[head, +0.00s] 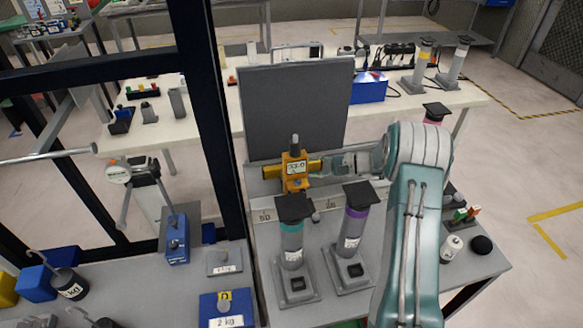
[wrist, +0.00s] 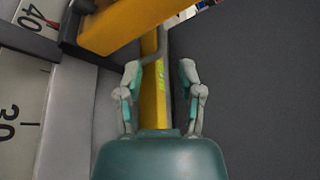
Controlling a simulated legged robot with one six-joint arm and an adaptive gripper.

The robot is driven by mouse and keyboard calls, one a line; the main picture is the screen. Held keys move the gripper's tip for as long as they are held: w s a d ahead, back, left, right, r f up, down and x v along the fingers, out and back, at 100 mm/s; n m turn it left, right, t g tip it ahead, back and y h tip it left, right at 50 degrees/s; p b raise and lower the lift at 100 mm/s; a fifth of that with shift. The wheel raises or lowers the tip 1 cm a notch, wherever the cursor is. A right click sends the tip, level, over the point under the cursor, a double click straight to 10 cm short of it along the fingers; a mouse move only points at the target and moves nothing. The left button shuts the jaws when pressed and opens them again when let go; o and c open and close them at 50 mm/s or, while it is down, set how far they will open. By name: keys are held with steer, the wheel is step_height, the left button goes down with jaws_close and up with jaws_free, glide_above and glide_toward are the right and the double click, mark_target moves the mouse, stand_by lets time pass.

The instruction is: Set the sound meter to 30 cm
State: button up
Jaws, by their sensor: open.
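The sound meter (head: 294,170) is a yellow-orange block with a small white display and a dark top, standing on a pale rail in front of the dark grey panel. Its display seems to read about 33.0, but the digits are small. A yellow bar (wrist: 153,90) extends from it to the right in the head view. My gripper (wrist: 160,75) is open, with one finger on each side of this bar; gaps show between bar and fingers. In the wrist view, a white scale (wrist: 18,142) shows marks 30 and 40 at left.
The dark panel (head: 295,110) rises close behind my gripper. Two capped cylinders, one teal-banded (head: 291,240) and one purple-banded (head: 354,228), stand on the bench just in front. A black frame post (head: 212,130) is at left. A white jar (head: 451,247) stands at right.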

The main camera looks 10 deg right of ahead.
steer(key=x, duration=0.7)
steer(key=shift+f, duration=0.1)
jaws_close()
